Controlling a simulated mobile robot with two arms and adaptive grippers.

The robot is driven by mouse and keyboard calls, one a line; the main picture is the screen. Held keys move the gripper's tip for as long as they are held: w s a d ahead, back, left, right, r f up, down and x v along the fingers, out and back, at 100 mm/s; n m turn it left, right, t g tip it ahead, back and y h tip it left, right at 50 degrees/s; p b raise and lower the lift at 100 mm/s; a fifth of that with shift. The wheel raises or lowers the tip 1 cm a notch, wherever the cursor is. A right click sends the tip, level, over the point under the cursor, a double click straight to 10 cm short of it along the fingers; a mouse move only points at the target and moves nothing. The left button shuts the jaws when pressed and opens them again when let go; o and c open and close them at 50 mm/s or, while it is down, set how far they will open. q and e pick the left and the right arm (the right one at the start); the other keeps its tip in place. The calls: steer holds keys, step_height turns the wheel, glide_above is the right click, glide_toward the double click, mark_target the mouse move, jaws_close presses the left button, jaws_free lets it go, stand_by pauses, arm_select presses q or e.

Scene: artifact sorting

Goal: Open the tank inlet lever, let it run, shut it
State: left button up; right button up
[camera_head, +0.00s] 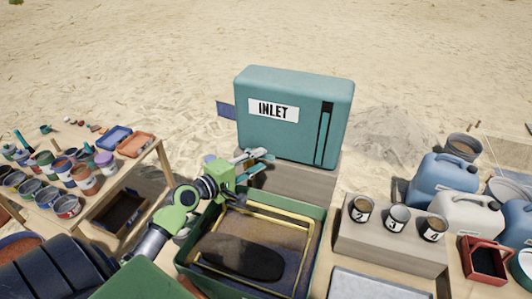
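The teal tank (293,143) labelled INLET stands at the back centre on a wooden block. A dark vertical slot (324,133) runs down the right of its front. A small blue flat piece (227,110) sticks out at its left side; I cannot tell if this is the lever. My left gripper (262,156) is just in front of the tank's lower left corner, below the label. Its fingers look apart, with nothing visible between them. I cannot tell whether they touch the tank. My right gripper is not in view.
A green tray (312,243) with a yellow frame and a dark slab lies below the gripper. Numbered cups stand on a wooden block (385,252) to the right, with jugs (442,180) beyond. A table (152,160) of paint pots is at left. Sand lies behind.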

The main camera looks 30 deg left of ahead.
mark_target(263, 158)
arm_select(q)
steer(key=x, duration=0.2)
steer(key=shift+w, duration=0.35)
steer(key=shift+w+d+f, duration=0.1)
steer(key=shift+w, duration=0.25)
steer(key=shift+w+d+f, duration=0.1)
steer(key=shift+w, duration=0.2)
steer(key=shift+c, duration=0.7)
jaws_close()
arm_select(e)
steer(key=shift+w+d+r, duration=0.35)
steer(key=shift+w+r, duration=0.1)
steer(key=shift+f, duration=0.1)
